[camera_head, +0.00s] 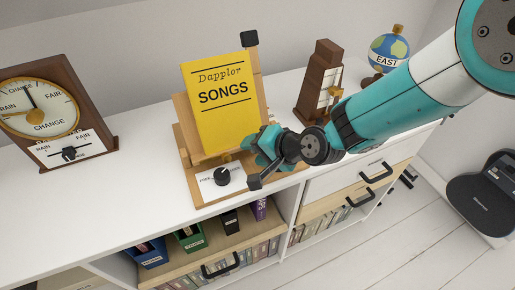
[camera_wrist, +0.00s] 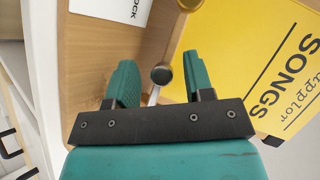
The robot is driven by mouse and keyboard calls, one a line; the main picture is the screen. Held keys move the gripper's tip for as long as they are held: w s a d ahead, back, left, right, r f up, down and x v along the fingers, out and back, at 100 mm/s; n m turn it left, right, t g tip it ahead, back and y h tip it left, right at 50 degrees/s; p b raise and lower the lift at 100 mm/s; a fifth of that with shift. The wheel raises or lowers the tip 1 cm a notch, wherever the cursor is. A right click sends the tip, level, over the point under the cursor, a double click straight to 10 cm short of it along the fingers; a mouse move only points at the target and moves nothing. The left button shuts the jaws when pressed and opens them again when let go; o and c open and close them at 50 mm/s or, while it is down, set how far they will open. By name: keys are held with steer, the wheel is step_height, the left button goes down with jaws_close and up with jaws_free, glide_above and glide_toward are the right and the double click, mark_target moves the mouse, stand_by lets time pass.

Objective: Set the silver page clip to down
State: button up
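The silver page clip (camera_wrist: 153,95) shows in the wrist view as a short metal stem with a dark round knob (camera_wrist: 161,74). It stands against the wooden book stand (camera_wrist: 122,38), near the edge of the yellow songbook (camera_wrist: 255,60). My gripper (camera_wrist: 160,80) is open, with one teal finger on each side of the clip; I cannot tell whether either touches it. In the head view my gripper (camera_head: 256,151) is at the lower right of the songbook (camera_head: 218,105) and mostly hides the clip.
A brown barometer (camera_head: 42,110) stands at the left. A wooden metronome-like object (camera_head: 318,85) and a small globe (camera_head: 388,50) stand behind my arm. Below the white top (camera_head: 130,205) are shelves with binders (camera_head: 190,238) and drawers with black handles (camera_head: 376,172).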

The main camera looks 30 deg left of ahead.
steer(key=shift+w+d+r, duration=0.1)
steer(key=shift+d+r, duration=0.1)
steer(key=shift+d, duration=0.05)
steer(key=b+v, duration=0.1)
steer(key=v, duration=1.6)
steer(key=shift+b, duration=0.3)
